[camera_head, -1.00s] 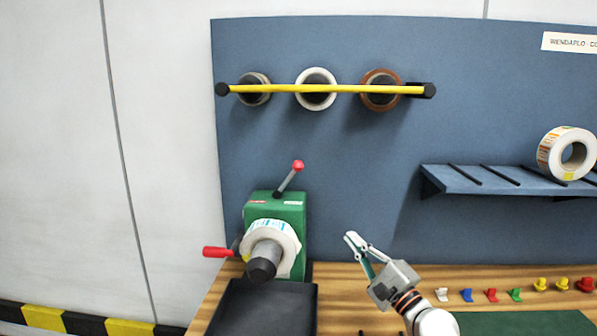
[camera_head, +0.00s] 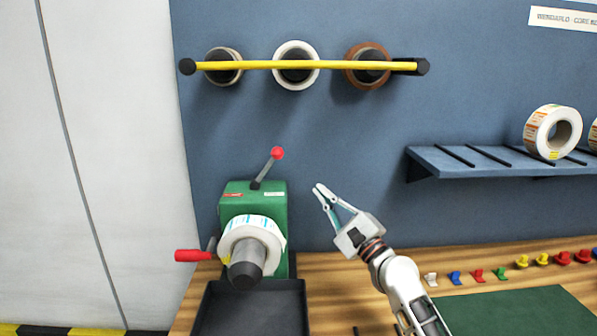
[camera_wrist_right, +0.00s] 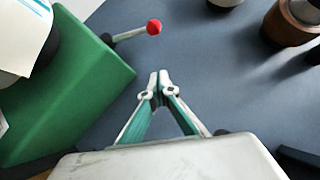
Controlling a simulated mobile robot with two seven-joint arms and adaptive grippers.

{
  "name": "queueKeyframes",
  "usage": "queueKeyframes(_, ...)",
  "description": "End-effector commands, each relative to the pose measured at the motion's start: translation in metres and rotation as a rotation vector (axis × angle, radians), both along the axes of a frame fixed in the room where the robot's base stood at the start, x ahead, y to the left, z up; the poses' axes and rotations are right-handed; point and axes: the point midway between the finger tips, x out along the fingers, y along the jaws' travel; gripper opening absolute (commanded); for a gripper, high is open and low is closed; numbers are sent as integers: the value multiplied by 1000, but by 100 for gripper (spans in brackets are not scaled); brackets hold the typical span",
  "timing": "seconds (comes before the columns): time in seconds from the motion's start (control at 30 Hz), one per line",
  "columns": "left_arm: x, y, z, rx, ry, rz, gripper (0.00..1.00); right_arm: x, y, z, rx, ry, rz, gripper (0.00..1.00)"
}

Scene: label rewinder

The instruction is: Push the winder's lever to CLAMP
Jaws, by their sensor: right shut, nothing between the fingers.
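The green winder (camera_head: 280,215) stands on the wooden bench at the left of the head view, with a label roll (camera_head: 262,232) on its dark spindle. Its lever (camera_head: 268,167) rises from the top, tilted to the right, with a red ball knob (camera_head: 277,153). In the right wrist view the red knob (camera_wrist_right: 154,27) shows above the gripper, beyond the green housing (camera_wrist_right: 75,85). My right gripper (camera_head: 319,190) is shut and empty, to the right of the lever and a little lower, apart from it. The small labels on the winder's top are too small to read. My left gripper is out of view.
A red crank handle (camera_head: 193,255) sticks out left of the winder. A black tray (camera_head: 250,310) lies in front. A yellow bar (camera_head: 330,65) crosses several rolls on the blue panel above. A shelf (camera_head: 480,162) with rolls is at right. Coloured pieces line the bench.

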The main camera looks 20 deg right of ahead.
Motion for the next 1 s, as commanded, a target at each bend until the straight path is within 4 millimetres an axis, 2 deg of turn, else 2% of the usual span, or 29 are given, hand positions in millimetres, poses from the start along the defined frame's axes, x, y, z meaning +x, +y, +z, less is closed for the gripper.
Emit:
queueKeyframes(0.17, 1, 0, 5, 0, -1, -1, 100, 17, 6, 12, 3, -3, 1, 0)
queueKeyframes(0.57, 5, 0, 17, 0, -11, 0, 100, 84, 30, 43, 3, -2, 2, 0)
queueKeyframes(0.8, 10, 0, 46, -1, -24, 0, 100, 77, 53, 60, 1, -1, 2, 0)
queueKeyframes(1.0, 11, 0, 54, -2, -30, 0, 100, 74, 60, 63, 0, 1, 0, 0)
